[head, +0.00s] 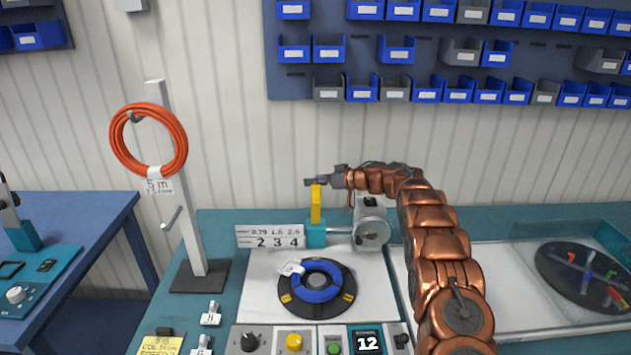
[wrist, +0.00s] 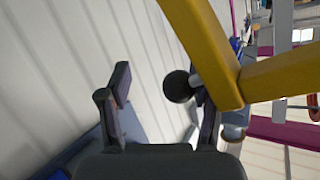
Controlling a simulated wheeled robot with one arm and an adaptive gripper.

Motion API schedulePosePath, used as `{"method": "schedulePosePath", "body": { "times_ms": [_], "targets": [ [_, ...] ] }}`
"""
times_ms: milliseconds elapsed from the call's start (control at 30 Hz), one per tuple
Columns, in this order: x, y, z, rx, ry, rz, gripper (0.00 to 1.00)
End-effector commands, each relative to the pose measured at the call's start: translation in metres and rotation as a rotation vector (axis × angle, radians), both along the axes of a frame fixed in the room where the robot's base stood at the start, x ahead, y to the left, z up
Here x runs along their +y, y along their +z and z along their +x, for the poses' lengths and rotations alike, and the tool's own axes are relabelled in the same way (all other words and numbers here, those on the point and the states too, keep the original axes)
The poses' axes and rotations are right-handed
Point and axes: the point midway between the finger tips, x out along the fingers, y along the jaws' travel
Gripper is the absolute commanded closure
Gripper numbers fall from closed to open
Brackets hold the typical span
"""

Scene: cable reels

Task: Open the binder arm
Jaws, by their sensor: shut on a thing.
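The yellow binder arm (head: 316,206) stands upright on a teal block (head: 316,235) at the back of the bench, left of a grey motor-like unit. In the wrist view the yellow arm (wrist: 205,45) fills the upper right and has a bend, with a round black knob (wrist: 178,87) on its side. My gripper (head: 310,182) is at the top of the yellow arm, reaching in from the right. In the wrist view my gripper (wrist: 160,95) has its fingers on either side of the knob and is shut on it; the exact contact is hard to see.
A blue cable coil (head: 317,281) lies on a black turntable (head: 290,303) in front of the arm. A post (head: 186,200) with an orange cable coil (head: 148,145) stands at left. A control panel (head: 310,340) runs along the front. Blue bins hang on the wall behind.

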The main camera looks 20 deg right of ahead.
Motion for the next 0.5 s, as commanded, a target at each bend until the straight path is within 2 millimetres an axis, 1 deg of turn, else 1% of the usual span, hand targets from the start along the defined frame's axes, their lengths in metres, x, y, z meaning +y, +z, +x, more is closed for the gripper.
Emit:
{"method": "schedulePosePath", "body": {
  "times_ms": [33, 167, 400, 500],
  "targets": [
    [-0.006, 0.002, -0.002, -0.001, -0.006, -0.002, 0.45],
    [-0.019, 0.01, -0.012, -0.005, -0.012, -0.002, 0.45],
    [-0.056, 0.023, -0.04, -0.006, -0.023, -0.001, 0.45],
    [-0.062, 0.026, -0.052, -0.002, -0.014, 0.002, 0.45]
  ]
}}
